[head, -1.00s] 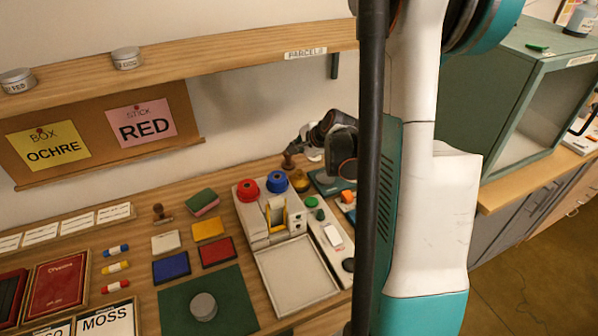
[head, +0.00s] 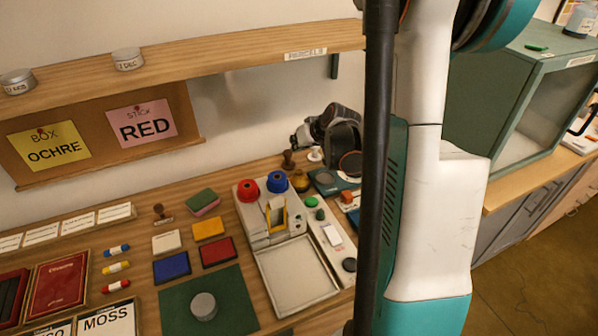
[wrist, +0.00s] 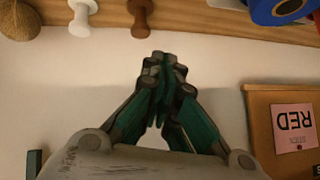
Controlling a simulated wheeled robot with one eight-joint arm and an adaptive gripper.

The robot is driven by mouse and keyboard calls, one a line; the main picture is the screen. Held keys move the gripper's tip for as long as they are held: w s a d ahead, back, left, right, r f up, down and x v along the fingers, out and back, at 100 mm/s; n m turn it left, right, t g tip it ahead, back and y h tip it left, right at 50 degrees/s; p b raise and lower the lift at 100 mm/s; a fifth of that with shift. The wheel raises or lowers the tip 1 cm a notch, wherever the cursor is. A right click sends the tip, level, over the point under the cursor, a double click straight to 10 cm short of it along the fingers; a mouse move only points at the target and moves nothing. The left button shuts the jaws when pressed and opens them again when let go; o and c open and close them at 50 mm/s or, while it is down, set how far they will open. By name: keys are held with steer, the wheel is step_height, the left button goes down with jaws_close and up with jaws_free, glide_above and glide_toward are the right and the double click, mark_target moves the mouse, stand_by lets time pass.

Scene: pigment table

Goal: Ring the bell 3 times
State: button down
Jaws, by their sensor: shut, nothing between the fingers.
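A small gold-yellow dome that looks like the bell (head: 300,181) stands on the table in the head view, right of the blue roll and in front of a brown-handled stamp. My gripper (head: 298,139) is above and behind it, near the wall, apart from it. In the wrist view my gripper (wrist: 165,65) has its fingers together, with nothing between them. The wrist view faces the wall, and I cannot make out the bell there.
The brown stamp (head: 288,160) and a white knob (head: 315,155) stand close below my gripper. A blue roll (head: 277,182) and red roll (head: 247,189) sit on the dispenser. The shelf (head: 220,53) overhangs the table's back. A tan ball (wrist: 18,20) shows in the wrist view.

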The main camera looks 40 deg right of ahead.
mark_target(297, 173)
steer(key=n, duration=0.4)
steer(key=r+n, duration=0.1)
steer(key=n, duration=0.7)
steer(key=shift+r, duration=0.15)
step_height(297, 173, down, 9)
steer(key=b, duration=0.6)
stand_by(1.3)
steer(key=shift+f+b, duration=0.35)
steer(key=shift+b, duration=0.3)
steer(key=shift+f+b, duration=0.5)
steer(key=shift+f, duration=0.05)
stand_by(0.5)
steer(key=shift+r, duration=0.2)
steer(key=shift+r+p, duration=0.7)
steer(key=shift+r, duration=0.1)
